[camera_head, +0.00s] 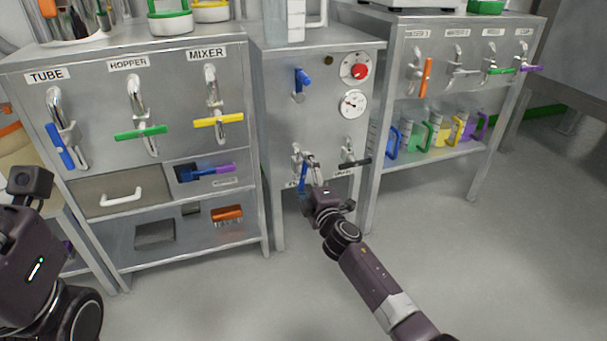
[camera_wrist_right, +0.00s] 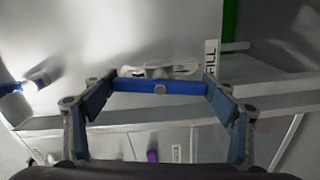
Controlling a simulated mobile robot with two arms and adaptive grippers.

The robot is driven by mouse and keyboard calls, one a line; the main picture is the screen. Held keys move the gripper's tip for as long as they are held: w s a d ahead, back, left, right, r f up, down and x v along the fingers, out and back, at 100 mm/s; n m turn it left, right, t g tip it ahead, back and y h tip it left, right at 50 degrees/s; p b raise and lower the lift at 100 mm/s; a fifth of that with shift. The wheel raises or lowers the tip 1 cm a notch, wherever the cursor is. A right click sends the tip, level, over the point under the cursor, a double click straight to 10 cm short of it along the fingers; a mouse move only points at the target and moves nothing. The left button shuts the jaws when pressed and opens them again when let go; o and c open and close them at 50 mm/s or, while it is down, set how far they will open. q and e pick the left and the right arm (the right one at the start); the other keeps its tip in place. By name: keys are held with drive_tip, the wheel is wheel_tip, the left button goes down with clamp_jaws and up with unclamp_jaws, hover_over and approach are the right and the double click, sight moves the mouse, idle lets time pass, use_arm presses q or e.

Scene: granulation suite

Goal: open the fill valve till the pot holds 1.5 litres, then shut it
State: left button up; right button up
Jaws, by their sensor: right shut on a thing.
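The fill valve has a blue lever (camera_head: 303,177) low on the front of the middle steel cabinet; its label is partly hidden by my arm in the head view. My right gripper (camera_head: 314,190) is at this lever. In the right wrist view the blue lever (camera_wrist_right: 160,87) lies crosswise between the two fingers of my right gripper (camera_wrist_right: 161,90), which are shut on its ends. A white vessel with a handle (camera_head: 296,22) stands on the cabinet top, cut off by the picture edge; I cannot tell whether it is the pot. No liquid level is visible. My left gripper's fingers are not visible.
A valve with a black lever (camera_head: 353,163) sits just right of the fill valve. Above are a round white gauge (camera_head: 353,104), a red knob (camera_head: 360,71) and a blue switch (camera_head: 303,77). The left cabinet (camera_head: 85,100) carries three coloured valves. The floor in front (camera_head: 480,270) is clear.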

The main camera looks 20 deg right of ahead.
drive_tip(key=shift+n, duration=0.9)
drive_tip(key=o, duration=1.2)
drive_tip(key=shift+c, duration=0.2)
drive_tip(key=s, duration=1.2)
drive_tip(key=shift+d, duration=0.2)
